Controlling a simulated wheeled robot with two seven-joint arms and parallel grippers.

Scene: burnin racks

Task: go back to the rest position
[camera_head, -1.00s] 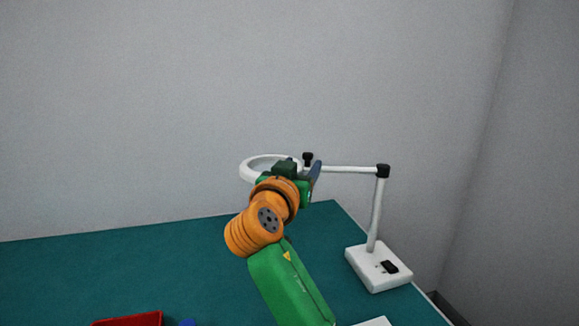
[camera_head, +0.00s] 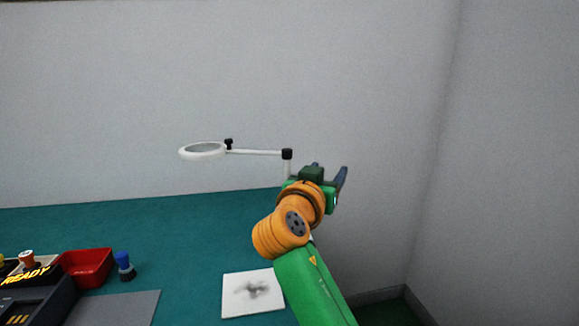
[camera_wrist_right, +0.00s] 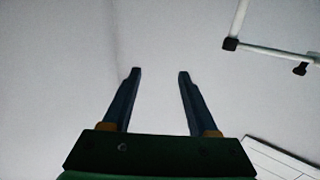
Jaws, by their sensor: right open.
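My right gripper (camera_head: 330,173) is raised at the end of my green and orange arm, in front of the grey wall in the head view. In the right wrist view its two dark fingers (camera_wrist_right: 158,75) stand apart with nothing between them, so it is open and empty. My left gripper is not in view.
A white magnifier lamp (camera_head: 203,151) stands behind my right arm, its base hidden. On the green table (camera_head: 190,220) are a red bin (camera_head: 86,268), a blue-topped brush (camera_head: 124,265), a white sheet (camera_head: 252,295), a grey mat (camera_head: 115,308) and a dark device reading READY (camera_head: 35,300).

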